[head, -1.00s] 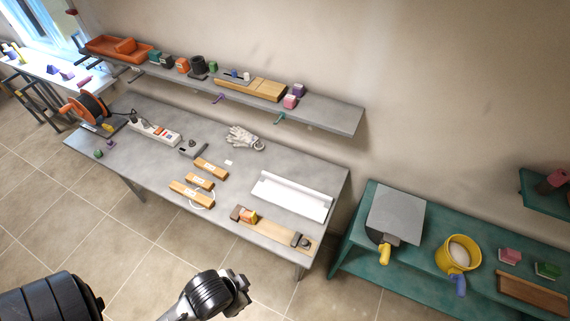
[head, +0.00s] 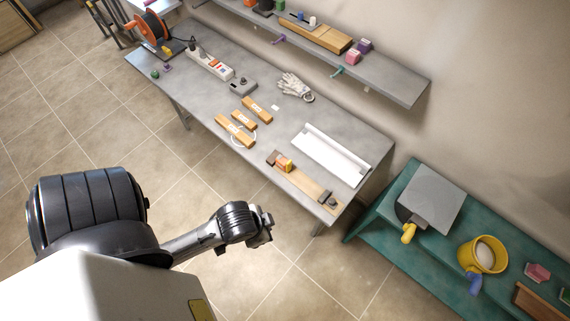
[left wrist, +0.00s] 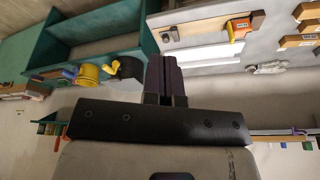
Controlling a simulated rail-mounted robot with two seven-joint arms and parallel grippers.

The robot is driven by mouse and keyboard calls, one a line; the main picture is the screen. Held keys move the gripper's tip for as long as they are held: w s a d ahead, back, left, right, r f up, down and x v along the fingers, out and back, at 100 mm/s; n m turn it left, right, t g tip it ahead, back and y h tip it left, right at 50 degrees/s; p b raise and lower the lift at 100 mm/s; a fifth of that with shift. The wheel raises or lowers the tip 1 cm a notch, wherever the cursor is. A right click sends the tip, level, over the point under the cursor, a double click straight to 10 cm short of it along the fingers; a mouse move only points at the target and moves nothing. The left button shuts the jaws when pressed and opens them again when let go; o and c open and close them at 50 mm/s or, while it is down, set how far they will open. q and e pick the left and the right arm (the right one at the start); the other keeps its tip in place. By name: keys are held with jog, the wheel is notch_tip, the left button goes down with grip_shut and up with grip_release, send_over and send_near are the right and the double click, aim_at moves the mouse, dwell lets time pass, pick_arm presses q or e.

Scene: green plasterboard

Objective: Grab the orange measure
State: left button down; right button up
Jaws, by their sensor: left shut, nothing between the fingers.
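A small orange block-shaped item (head: 284,164), which looks like the orange measure, sits at the left end of a wooden board (head: 305,184) near the front edge of the grey table. It also shows in the left wrist view (left wrist: 236,31), at the upper right. My left gripper (left wrist: 165,60) is shut and empty, its dark fingers together. In the head view my left arm reaches over the floor in front of the table, and its end is well apart from the orange item. My right gripper is not in view.
The grey table (head: 222,100) also holds wooden blocks (head: 242,118), a white tray (head: 332,152), a glove (head: 295,86), a power strip (head: 210,64) and a cable reel (head: 149,27). A green bench (head: 437,235) with a yellow pot (head: 482,254) stands to the right. A shelf (head: 400,83) hangs behind.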

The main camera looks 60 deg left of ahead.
pick_arm(q)
jog(key=c, duration=1.9)
grip_release()
jog(key=o, duration=1.8)
